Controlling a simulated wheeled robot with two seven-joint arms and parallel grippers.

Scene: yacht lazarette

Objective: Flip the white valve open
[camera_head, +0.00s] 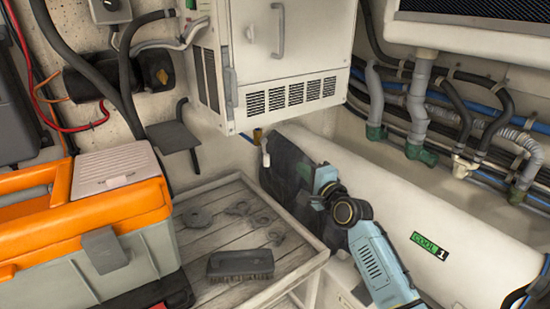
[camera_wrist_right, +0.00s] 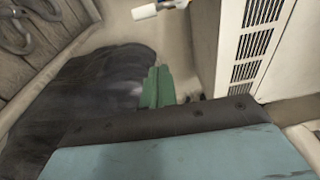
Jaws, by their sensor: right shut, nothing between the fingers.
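The white valve handle (camera_head: 265,152) hangs down from a brass fitting (camera_head: 257,135) below the white cabinet, in the middle of the head view. In the right wrist view, the white handle (camera_wrist_right: 145,12) shows at the top edge, beside a blue and orange piece. My right gripper (camera_head: 306,171) is shut and empty, a little to the right of and below the handle, apart from it. Its green fingertips (camera_wrist_right: 156,88) show closed in the right wrist view, below the handle. My left gripper is not in view.
A slatted table (camera_head: 215,195) holds a brush (camera_head: 240,263) and several grey metal parts. An orange and grey toolbox (camera_head: 100,240) stands at the left. The white cabinet (camera_head: 285,55) hangs above the valve. A white tank (camera_head: 400,190) and pipes (camera_head: 420,95) fill the right.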

